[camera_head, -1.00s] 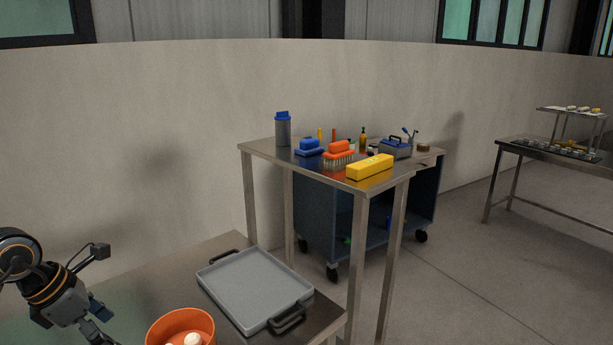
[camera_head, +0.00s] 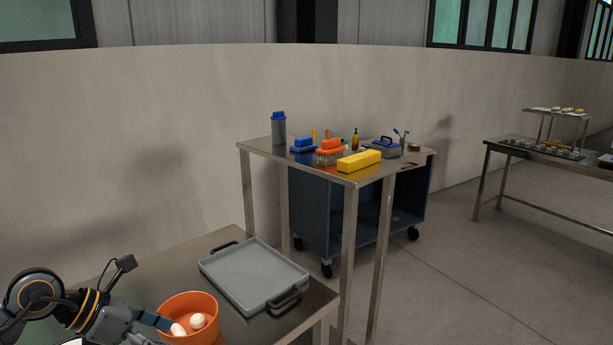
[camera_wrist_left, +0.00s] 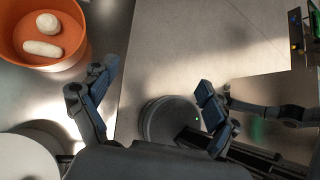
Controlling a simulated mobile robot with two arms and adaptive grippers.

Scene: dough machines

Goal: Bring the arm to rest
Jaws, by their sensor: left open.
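My left gripper (camera_head: 152,326) is low at the left in the head view, in front of the left rim of an orange bowl (camera_head: 201,300). In the left wrist view my left gripper (camera_wrist_left: 150,98) has its two fingers wide apart with nothing between them. The orange bowl (camera_wrist_left: 85,58) is beyond the left finger there. It holds a round white piece (camera_wrist_left: 48,23) and a longer white piece (camera_wrist_left: 43,48). I cannot tell whether a finger touches the bowl.
A grey tray (camera_head: 254,275) with dark handles lies beside the bowl on the metal table (camera_head: 150,270). A taller table (camera_head: 262,149) behind bears brushes, a yellow box (camera_head: 359,161) and bottles. A blue cart (camera_head: 318,215) stands behind it.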

